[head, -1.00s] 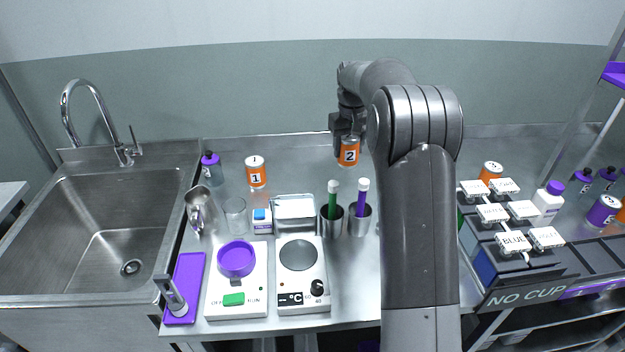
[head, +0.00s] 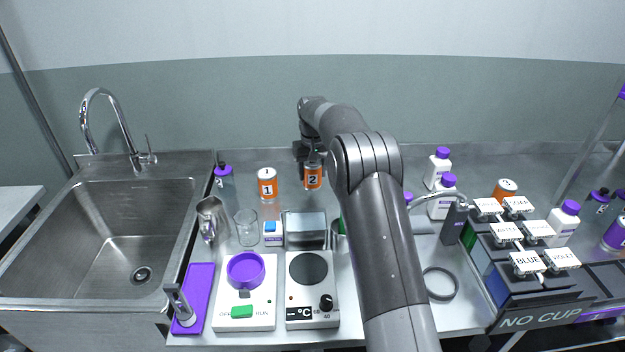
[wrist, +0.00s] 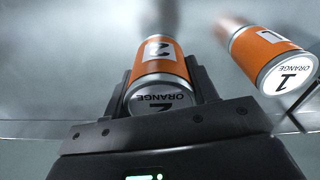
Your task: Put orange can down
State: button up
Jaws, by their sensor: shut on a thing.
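The orange can numbered 2 (head: 313,177) is upright at the back of the steel counter, to the right of can 1. My gripper (head: 312,160) is shut on it from above. In the wrist view, can 2 (wrist: 163,72) sits between the two fingers (wrist: 165,85), its lid reading "2 ORANGE". The head view does not make clear whether its base touches the counter. The orange can numbered 1 (head: 267,184) stands close by, apart from it; it also shows in the wrist view (wrist: 268,55).
A steel box (head: 305,230) and hotplate (head: 311,290) are in front. White bottles (head: 437,168) stand right, beyond my arm. The counter behind the cans is clear.

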aim_at(312, 179)
jog(key=shift+f, duration=1.6)
jog(key=shift+f, duration=0.15)
jog(key=o, duration=1.2)
